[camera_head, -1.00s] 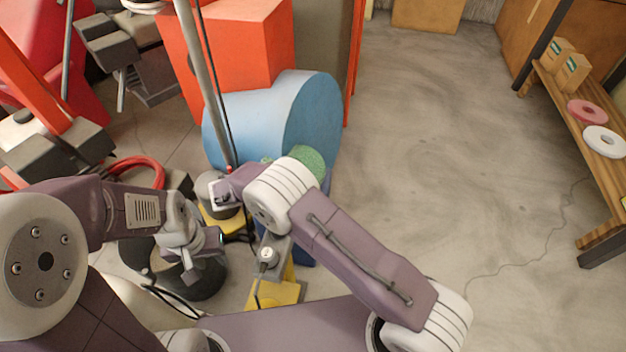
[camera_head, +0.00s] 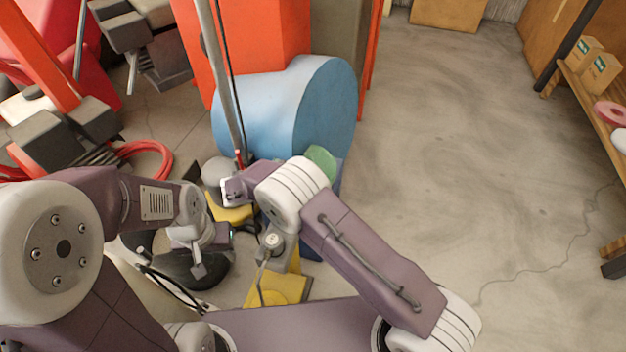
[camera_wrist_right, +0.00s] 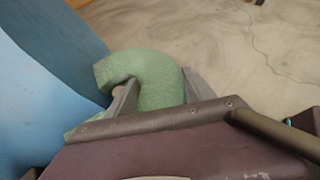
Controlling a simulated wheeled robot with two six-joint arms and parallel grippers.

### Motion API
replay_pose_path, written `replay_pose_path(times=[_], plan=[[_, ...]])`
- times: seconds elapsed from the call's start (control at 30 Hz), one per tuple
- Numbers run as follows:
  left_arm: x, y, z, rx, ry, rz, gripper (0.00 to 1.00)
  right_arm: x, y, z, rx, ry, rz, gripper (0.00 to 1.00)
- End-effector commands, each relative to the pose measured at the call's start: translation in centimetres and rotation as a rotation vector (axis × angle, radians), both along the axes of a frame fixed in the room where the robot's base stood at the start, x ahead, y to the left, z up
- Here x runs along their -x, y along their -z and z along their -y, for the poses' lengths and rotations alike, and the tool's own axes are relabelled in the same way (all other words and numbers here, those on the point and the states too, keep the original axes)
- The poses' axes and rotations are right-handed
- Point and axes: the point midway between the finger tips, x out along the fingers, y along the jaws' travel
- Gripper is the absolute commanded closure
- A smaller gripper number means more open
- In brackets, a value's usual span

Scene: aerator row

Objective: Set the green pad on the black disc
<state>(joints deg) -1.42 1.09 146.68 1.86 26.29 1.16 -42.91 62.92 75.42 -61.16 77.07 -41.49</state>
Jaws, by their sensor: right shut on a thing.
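The green pad (camera_wrist_right: 150,70) is a thick, curved, speckled piece in the right wrist view. My right gripper (camera_wrist_right: 155,92) is shut on it, with one grey finger on each side. In the head view only a bit of the pad (camera_head: 322,160) shows past my right wrist, in front of the blue drum; the right fingers are hidden there. A dark round thing (camera_head: 180,272), perhaps the black disc, lies low at the left, partly covered by my left arm. My left gripper (camera_head: 198,264) is just over it; its jaw opening is unclear.
The blue drum (camera_head: 270,115) stands close to the pad, with an orange block (camera_head: 255,40) behind it. A metal pole (camera_head: 220,85) rises in front of the drum. A red hose (camera_head: 150,160) lies left. Open floor (camera_head: 450,150) is at right, beside a wooden shelf (camera_head: 590,110).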

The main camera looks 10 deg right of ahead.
Motion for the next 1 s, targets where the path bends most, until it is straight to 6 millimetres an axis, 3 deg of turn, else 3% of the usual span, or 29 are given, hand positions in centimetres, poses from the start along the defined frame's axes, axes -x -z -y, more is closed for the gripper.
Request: replay_pose_path(times=[1.0], plan=[[0.00,-0.79,-0.01,0.000,0.000,0.000,0.64,0.00,-0.04,-0.06,0.000,0.000,0.000,0.79]])
